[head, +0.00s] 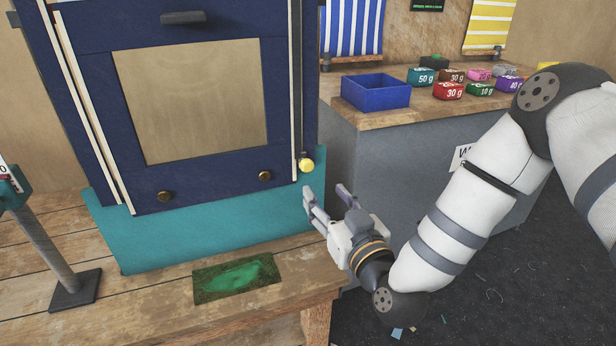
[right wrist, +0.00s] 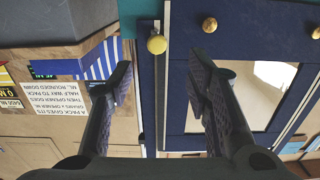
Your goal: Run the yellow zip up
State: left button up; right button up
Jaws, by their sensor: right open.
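The yellow zip pull (head: 306,165) is a round knob at the lower end of the right-hand pale track (head: 296,95) on a navy panel (head: 215,185). In the right wrist view, which looks upside down, the yellow knob (right wrist: 157,44) lies between the fingertips in the picture. My right gripper (head: 326,194) is open and empty, below and to the right of the knob and apart from it. Its two fingers (right wrist: 160,78) are spread wide in the right wrist view. My left gripper is not in view.
The panel has a beige window (head: 190,100), two brass knobs (head: 265,176) and a teal lower part (head: 190,235). A green patch (head: 237,277) lies on the wooden bench (head: 150,300). A post on a black base (head: 75,290) stands left. A blue tray (head: 375,92) and small weights sit behind.

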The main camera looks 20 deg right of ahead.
aim_at(308, 166)
jog(key=w+b, duration=0.1)
jog(key=w, duration=1.1)
jog(key=shift+w+r, duration=0.15)
jog(key=shift+r, duration=0.05)
grip_shut()
